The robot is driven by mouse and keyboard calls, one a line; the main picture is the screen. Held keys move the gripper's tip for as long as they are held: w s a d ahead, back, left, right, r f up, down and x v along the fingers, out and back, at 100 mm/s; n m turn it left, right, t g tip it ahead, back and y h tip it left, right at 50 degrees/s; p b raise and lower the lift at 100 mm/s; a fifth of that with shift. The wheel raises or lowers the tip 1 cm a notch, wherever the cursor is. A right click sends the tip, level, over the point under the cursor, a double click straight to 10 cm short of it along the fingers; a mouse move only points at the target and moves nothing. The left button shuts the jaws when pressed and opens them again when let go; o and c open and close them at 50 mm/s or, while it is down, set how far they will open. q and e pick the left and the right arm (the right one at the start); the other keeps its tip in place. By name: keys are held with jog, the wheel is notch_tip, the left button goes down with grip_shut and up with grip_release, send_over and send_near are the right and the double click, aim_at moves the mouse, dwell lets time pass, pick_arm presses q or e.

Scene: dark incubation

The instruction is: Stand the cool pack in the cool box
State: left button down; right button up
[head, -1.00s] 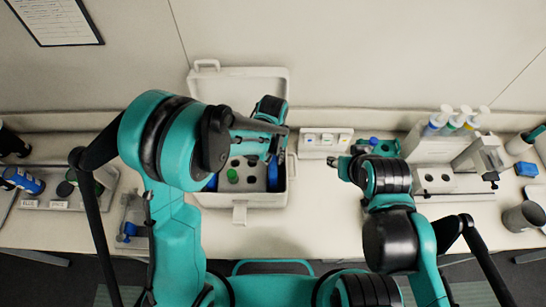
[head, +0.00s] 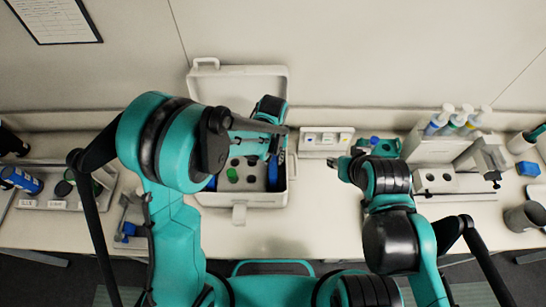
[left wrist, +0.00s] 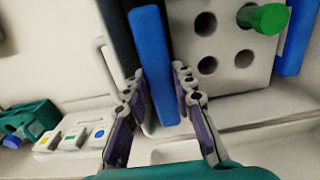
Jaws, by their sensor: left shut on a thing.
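The white cool box (head: 240,200) stands open on the bench, its lid tipped back. My left gripper (head: 278,150) reaches over its right part; the arm hides some of the box. In the left wrist view my left gripper (left wrist: 158,110) is shut on the blue cool pack (left wrist: 150,65), one finger on each side. The held cool pack (head: 272,174) is upright, between the white rack (head: 237,184) and the box's right wall. I cannot tell whether it touches the floor. My right gripper (head: 336,163) is right of the box; its jaw state is unclear.
A second blue pack (head: 211,184) stands left of the rack, which holds a green-capped tube (head: 232,175). A white unit with coloured buttons (head: 326,140) is right of the box. A dispenser stand (head: 430,148) is farther right.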

pick_arm(q)
jog(key=shift+f+b, duration=3.15)
dwell(0.5)
jog(key=c, duration=1.2)
grip_release()
jog(key=shift+d+r+p, duration=0.1)
jog(key=shift+r+p, duration=1.1)
jog(key=shift+r, duration=0.65)
jog(key=shift+r+p, duration=1.75)
jog(key=shift+r, duration=1.15)
jog(key=shift+s+f, duration=0.1)
